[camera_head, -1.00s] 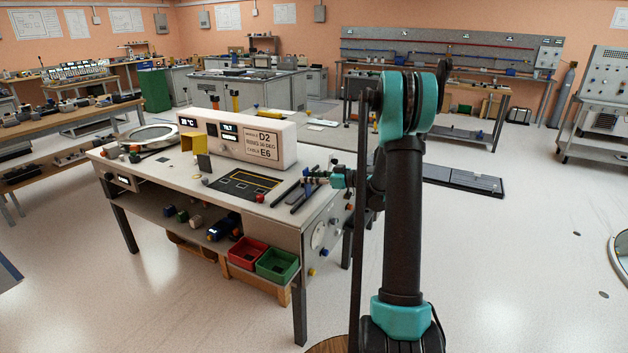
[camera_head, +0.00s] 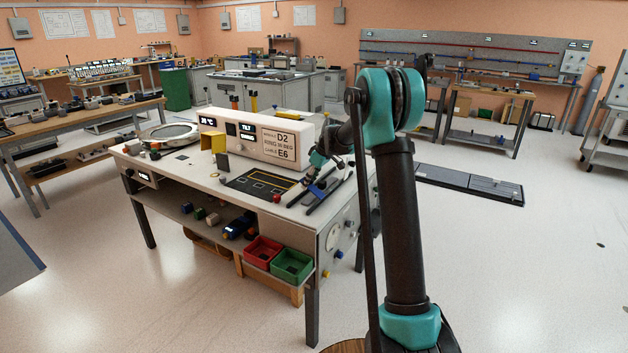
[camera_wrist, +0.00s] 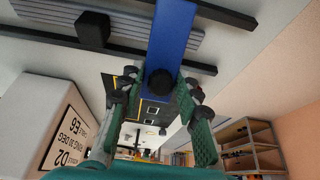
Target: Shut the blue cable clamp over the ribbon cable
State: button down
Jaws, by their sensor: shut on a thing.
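The blue cable clamp (camera_wrist: 174,35) is a flat blue bar at the top middle of the wrist view, with a black knob (camera_wrist: 160,82) at its near end. My gripper (camera_wrist: 160,88) has its green-padded fingers on both sides of this end and is shut on it. The grey ribbed ribbon cable (camera_wrist: 60,12) runs crosswise at the top left, and the bar crosses in front of it. I cannot tell whether the bar touches the cable. In the head view the clamp (camera_head: 318,189) is small at the bench's right end, with my gripper partly hidden there.
Black rails (camera_wrist: 60,42) flank the cable, and a black block (camera_wrist: 92,28) sits on it. A white instrument box (camera_head: 262,140) labelled D2 and E6 stands behind a dark yellow-lined panel (camera_head: 255,184). Red (camera_head: 263,252) and green (camera_head: 291,266) bins sit below the bench top.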

jog(key=shift+w+a+f+g+h, duration=0.4)
jog(key=shift+a+f+g+h, duration=0.2)
jog(key=shift+f+h, duration=0.2)
jog(key=shift+w+a+f+g+h, duration=0.15)
jog(key=shift+f+g+h, duration=0.45)
jog(key=shift+f+h, duration=0.25)
jog(key=c, duration=1.3)
grip_release()
jog(key=shift+c, duration=0.2)
jog(key=shift+r, duration=0.1)
notch_tip(320, 180, up, 12)
jog(key=shift+f, duration=0.1)
jog(key=shift+d, duration=0.2)
